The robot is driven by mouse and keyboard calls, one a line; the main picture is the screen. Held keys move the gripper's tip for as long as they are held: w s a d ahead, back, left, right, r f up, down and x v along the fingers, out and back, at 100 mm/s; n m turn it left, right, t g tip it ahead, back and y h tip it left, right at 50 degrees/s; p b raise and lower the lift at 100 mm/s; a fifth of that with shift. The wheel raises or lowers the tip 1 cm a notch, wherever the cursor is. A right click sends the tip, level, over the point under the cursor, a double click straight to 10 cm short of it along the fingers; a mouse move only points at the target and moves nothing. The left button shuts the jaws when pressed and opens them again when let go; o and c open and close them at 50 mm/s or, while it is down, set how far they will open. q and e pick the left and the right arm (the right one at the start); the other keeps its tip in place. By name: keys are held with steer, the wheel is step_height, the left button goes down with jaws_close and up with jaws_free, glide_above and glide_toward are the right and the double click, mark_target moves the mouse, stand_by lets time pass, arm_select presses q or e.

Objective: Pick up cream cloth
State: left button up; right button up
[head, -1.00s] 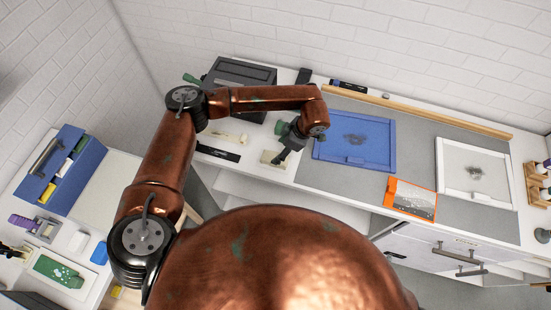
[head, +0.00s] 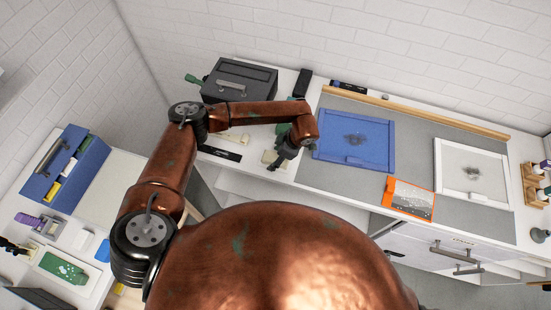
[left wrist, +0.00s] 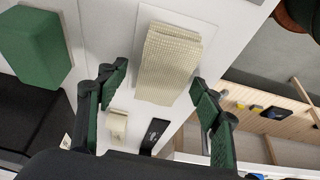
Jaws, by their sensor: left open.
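The cream cloth (left wrist: 170,65) is a folded, textured piece lying on a pale flat plate or tray (left wrist: 205,38) in the left wrist view. In the head view the cloth (head: 269,157) shows as a small cream patch at the counter's front edge, partly hidden by my gripper. My left gripper (head: 276,166) is over it, fingers pointing down. In the left wrist view the left gripper (left wrist: 158,88) is open, its dark green-padded fingers apart on either side of the cloth's near end. Nothing is between the pads that I can see gripped. My right gripper is not in view.
A blue-framed screen (head: 355,140) lies just right of the gripper, with an orange-edged picture (head: 409,198) and a white frame (head: 472,172) farther right. A dark box (head: 238,80) stands behind. A green block (left wrist: 32,45) and small cream item (left wrist: 118,124) are nearby.

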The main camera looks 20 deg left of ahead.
arm_select(q)
steer(key=shift+f+b, duration=0.25)
steer(key=shift+b, duration=0.1)
steer(key=shift+c, duration=0.2)
steer(key=c, duration=1.2)
